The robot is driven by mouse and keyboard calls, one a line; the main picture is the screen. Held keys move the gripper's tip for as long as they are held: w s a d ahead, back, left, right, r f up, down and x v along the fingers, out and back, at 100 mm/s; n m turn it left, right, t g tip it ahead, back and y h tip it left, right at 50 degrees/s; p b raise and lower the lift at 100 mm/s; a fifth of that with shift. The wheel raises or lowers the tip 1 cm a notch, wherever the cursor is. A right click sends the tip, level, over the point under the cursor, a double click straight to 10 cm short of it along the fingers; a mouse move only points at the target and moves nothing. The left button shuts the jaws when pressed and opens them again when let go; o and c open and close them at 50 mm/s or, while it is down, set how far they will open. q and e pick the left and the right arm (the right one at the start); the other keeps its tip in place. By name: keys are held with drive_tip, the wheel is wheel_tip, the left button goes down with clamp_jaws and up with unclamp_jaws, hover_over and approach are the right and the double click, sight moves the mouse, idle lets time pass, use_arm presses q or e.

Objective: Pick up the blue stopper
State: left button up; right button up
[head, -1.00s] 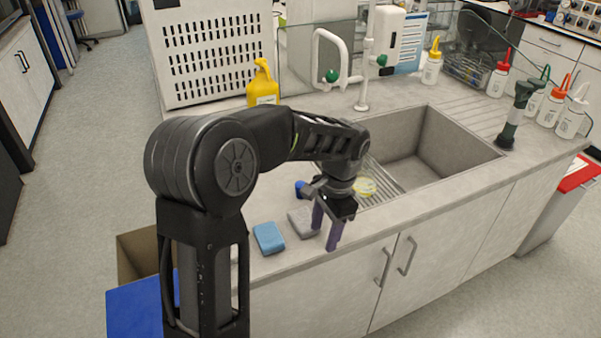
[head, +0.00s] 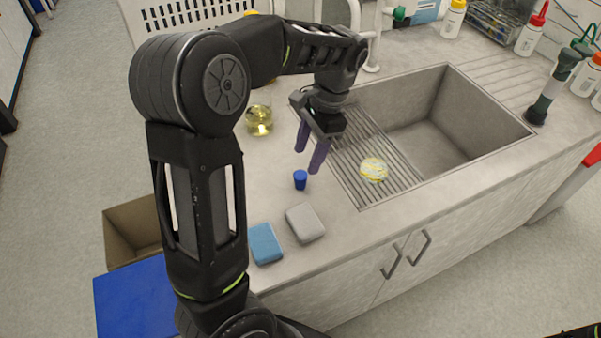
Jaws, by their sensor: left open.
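The small blue stopper (head: 300,180) stands on the grey counter in the head view, left of the sink's ribbed drainer. My left gripper (head: 308,162) hangs over the counter just behind and above the stopper in the picture, with its two purple fingers pointing down. The fingers are apart and nothing shows between them. The stopper is in full view and the fingers do not look closed around it. My right gripper is not in view.
A blue sponge (head: 265,244) and a grey sponge (head: 305,223) lie near the counter's front edge. A glass vessel with yellow liquid (head: 259,121) stands behind. A yellowish round dish (head: 374,169) lies on the drainer beside the sink (head: 430,125).

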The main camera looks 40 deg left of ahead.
sight(302, 174)
use_arm(q)
drive_tip(key=shift+f, duration=0.1)
drive_tip(key=shift+x, duration=1.25)
drive_tip(key=p+x, duration=0.1)
drive_tip(key=x, duration=0.4)
drive_tip(key=shift+d+f, duration=0.1)
drive_tip(key=shift+d, duration=0.05)
drive_tip(key=shift+c, duration=0.4)
clamp_jaws()
